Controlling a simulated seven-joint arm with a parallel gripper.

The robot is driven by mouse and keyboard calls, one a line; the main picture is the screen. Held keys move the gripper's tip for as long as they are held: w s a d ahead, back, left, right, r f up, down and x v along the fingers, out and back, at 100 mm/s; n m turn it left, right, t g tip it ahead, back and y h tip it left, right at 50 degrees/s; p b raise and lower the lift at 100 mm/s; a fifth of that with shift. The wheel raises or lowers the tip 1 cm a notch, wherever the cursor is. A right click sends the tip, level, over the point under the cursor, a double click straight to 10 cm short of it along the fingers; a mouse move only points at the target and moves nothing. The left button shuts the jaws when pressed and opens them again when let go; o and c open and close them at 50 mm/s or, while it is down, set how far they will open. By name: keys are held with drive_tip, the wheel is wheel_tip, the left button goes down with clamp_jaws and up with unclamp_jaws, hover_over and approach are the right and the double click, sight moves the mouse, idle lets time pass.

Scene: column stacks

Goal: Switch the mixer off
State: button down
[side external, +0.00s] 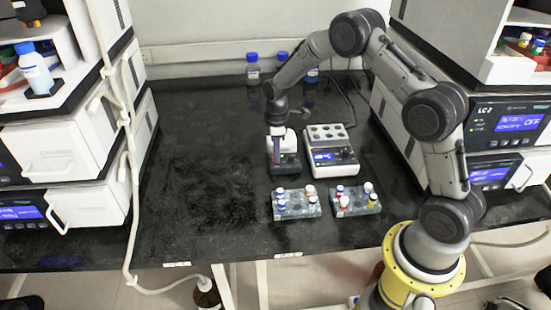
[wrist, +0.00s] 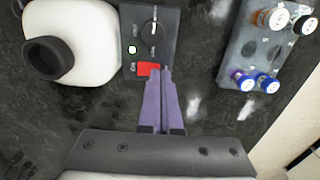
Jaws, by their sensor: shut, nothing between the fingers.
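The mixer has a white body (wrist: 85,45) with a black cup-like top, and a dark control panel (wrist: 165,50) beside it. The panel carries a black knob (wrist: 153,28), a small bright light with a green rim (wrist: 132,49) and a red switch (wrist: 147,69). In the side view the mixer's dark base (side external: 289,168) stands on the bench, partly hidden by my gripper (side external: 277,165). My gripper's purple fingers (wrist: 160,73) are shut and empty. Their tips overlap the red switch's right edge in the wrist view; I cannot tell whether they touch it.
A white block device (side external: 332,170) with a blue display stands right of the mixer. Two vial racks, left (side external: 298,211) and right (side external: 357,209), stand in front. Blue-capped bottles (side external: 253,72) stand behind. The bench (side external: 205,160) left of the mixer is clear.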

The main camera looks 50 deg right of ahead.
drive_tip(key=shift+f, duration=0.3)
drive_tip(key=shift+r, duration=2.55)
